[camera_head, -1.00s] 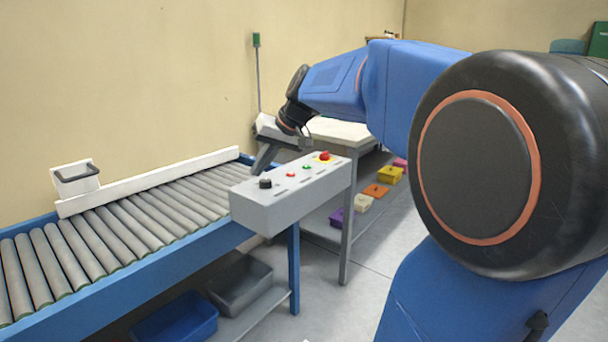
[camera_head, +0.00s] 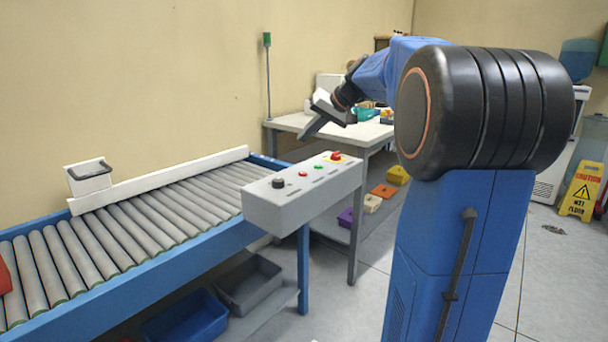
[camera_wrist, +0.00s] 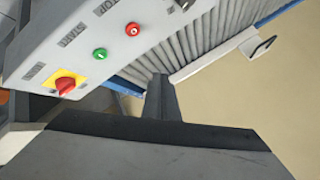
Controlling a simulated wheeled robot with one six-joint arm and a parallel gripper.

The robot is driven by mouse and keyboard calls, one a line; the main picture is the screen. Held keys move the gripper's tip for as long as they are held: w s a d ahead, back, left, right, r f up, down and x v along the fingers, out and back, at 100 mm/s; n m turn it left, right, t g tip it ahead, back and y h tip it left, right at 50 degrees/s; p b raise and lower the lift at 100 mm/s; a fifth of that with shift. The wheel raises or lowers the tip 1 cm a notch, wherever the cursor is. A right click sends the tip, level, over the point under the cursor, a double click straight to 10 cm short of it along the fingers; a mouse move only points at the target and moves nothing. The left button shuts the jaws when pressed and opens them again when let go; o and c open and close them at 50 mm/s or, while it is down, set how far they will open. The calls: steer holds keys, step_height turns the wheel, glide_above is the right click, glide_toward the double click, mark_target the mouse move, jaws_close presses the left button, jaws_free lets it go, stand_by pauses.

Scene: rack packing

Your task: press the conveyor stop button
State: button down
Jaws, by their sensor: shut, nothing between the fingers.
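The grey control box (camera_head: 268,210) is mounted at the near side of the roller conveyor (camera_head: 130,220). On its top are a black knob (camera_head: 278,182), a small red button (camera_head: 302,173), a green button (camera_head: 318,166) and a red switch on a yellow plate (camera_head: 336,155). In the wrist view the red switch (camera_wrist: 66,86), green button (camera_wrist: 100,53) and red button (camera_wrist: 132,29) show left of my gripper (camera_wrist: 160,82). My gripper (camera_head: 306,132) is shut and empty, tilted down, above and behind the box, apart from the buttons.
A white table (camera_head: 290,124) with items stands behind the box. A white guide rail (camera_head: 160,180) runs along the conveyor's far side. A red object (camera_head: 5,275) lies at its left end. Bins stand below. A yellow wet-floor sign (camera_head: 580,190) stands at right.

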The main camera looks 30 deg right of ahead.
mark_target(306, 174)
steer(key=shift+f, duration=0.1)
steer(key=shift+f, duration=4.3)
steer(key=shift+f, duration=0.1)
steer(key=shift+f, duration=0.35)
steer(key=shift+f, duration=0.35)
steer(key=shift+r, duration=0.8)
steer(key=shift+r, duration=2.5)
